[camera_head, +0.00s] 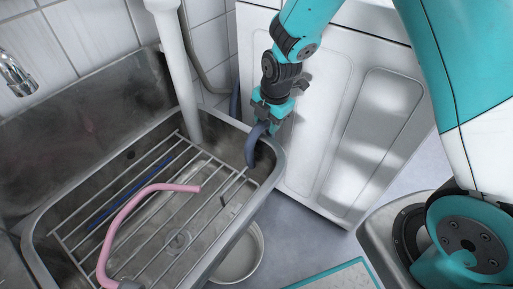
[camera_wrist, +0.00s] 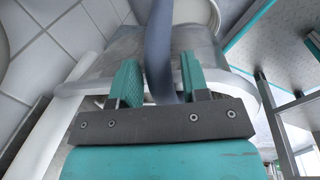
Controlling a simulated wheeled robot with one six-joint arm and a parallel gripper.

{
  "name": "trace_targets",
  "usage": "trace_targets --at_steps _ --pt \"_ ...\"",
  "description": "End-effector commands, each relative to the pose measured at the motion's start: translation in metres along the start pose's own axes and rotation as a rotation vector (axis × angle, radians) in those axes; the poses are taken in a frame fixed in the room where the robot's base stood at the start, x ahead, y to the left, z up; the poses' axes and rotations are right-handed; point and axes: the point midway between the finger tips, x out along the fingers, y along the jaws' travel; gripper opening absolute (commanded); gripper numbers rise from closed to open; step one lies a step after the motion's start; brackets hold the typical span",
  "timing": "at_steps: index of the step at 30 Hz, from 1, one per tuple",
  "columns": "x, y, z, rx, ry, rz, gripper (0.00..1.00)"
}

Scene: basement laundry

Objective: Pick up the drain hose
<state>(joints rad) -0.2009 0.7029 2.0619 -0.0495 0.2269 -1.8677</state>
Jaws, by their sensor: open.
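The drain hose (camera_head: 250,150) is grey-blue and hooks over the right rim of the metal sink, its end hanging inside the basin. My gripper (camera_head: 268,120) is at the hose's upper bend, above the rim. In the wrist view the hose (camera_wrist: 158,45) passes between the two teal fingers of my open gripper (camera_wrist: 160,76). I cannot tell whether either finger touches it. Part of the bend is hidden behind the gripper in the head view.
A white pipe (camera_head: 180,70) stands behind. A white machine (camera_head: 330,130) is close to the right. A round pale container (camera_head: 246,262) sits on the floor below.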

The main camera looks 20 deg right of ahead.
Motion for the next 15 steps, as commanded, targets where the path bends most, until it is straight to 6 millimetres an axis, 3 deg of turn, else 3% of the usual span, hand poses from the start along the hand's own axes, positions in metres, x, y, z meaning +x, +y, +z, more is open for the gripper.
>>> trace_targets --at_steps 3,10,15 --pt "0.0174 0.0001 0.0002 0.000 0.000 0.001 0.42" --pt "0.0175 0.0007 0.0003 0.000 -0.001 0.002 0.42" --pt "0.0174 0.0005 0.0003 0.001 0.000 0.002 0.03"
